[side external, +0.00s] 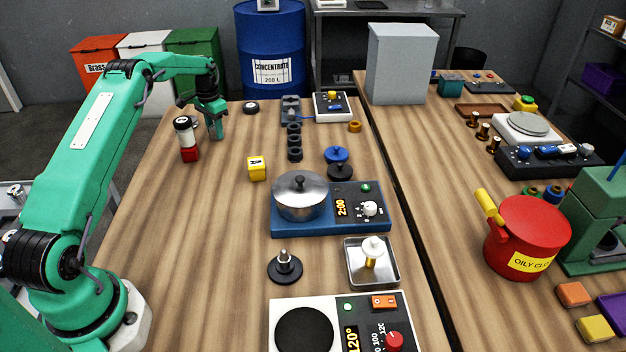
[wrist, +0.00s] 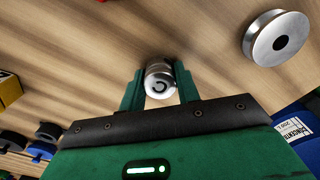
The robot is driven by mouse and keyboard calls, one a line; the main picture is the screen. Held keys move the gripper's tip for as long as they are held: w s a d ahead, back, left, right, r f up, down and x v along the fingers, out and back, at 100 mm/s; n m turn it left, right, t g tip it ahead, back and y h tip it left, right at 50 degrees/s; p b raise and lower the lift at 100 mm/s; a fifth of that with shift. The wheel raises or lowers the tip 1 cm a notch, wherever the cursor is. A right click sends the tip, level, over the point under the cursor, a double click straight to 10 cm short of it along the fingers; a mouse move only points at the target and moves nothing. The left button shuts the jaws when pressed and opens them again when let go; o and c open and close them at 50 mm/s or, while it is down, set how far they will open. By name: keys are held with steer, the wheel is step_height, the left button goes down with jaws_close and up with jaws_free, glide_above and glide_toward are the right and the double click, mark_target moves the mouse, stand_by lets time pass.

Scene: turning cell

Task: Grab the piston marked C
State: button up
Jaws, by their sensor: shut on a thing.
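The piston (wrist: 160,79) is a short silver cylinder with a dark, turned C-like mark on its end face, in the wrist view. My gripper (wrist: 160,88) has its two green fingers on either side of it, shut on it. In the side external view my gripper (side external: 211,122) is low over the far left part of the wooden table; the piston cannot be made out there.
A black, white and red object (side external: 187,140) stands close to my gripper, on the near left. A dark-holed metal spool (wrist: 278,38) lies beyond it. A yellow block (side external: 257,168) and the hotplate with a pot (side external: 330,219) are nearer. The left middle of the table is clear.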

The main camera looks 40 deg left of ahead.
steer(key=shift+r, duration=0.1)
steer(key=shift+r, duration=0.7)
steer(key=r, duration=0.3)
steer(key=shift+d, duration=0.2)
steer(key=d+r, duration=0.6)
steer(key=d, duration=0.5)
steer(key=shift+w+d+r, duration=0.15)
steer(key=shift+w+r, duration=0.1)
steer(key=shift+w, duration=0.05)
